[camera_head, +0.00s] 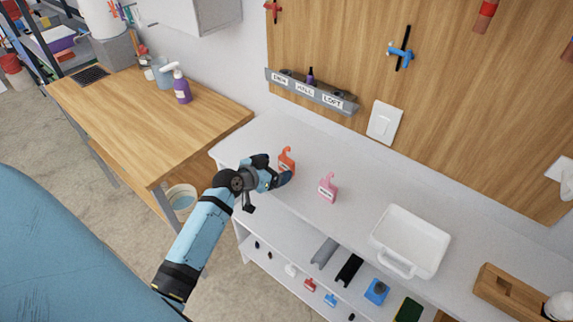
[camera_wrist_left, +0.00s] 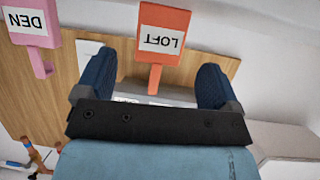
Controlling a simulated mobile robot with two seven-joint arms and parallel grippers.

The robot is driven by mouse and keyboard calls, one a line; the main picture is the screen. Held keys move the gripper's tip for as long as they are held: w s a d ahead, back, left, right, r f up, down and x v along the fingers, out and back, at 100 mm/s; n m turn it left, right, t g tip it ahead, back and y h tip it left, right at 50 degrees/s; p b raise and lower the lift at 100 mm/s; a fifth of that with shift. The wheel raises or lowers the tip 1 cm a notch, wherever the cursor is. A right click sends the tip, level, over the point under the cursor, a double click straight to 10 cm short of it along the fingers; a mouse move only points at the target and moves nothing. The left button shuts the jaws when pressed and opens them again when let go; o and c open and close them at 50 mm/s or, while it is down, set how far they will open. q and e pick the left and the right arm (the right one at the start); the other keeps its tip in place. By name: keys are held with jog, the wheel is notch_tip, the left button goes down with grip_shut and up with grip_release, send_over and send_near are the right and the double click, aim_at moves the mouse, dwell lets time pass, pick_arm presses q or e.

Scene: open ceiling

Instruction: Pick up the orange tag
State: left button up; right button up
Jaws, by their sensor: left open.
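The orange tag (camera_head: 287,161) stands on the white counter, with a hook at its top. In the left wrist view the orange tag (camera_wrist_left: 162,50) shows upside down, with a white label reading LOFT. In the left wrist view the left gripper (camera_wrist_left: 155,85) is open, with one blue finger on each side of the tag's narrow part and gaps on both sides. I cannot tell how deep the tag sits between the fingers. My right gripper is not in view.
A pink tag (camera_head: 328,187) stands to the right, labelled DEN in the wrist view (camera_wrist_left: 30,25). A white tray (camera_head: 410,241) stands farther right. A grey labelled rack (camera_head: 311,91) is on the wooden wall panel. A wooden table (camera_head: 150,115) with spray bottles stands left.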

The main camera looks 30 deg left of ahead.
aim_at(284, 165)
pick_arm(q)
jog(key=p+x, duration=0.1)
jog(key=x, duration=0.4)
jog(key=shift+f, duration=0.15)
jog(key=c, duration=1)
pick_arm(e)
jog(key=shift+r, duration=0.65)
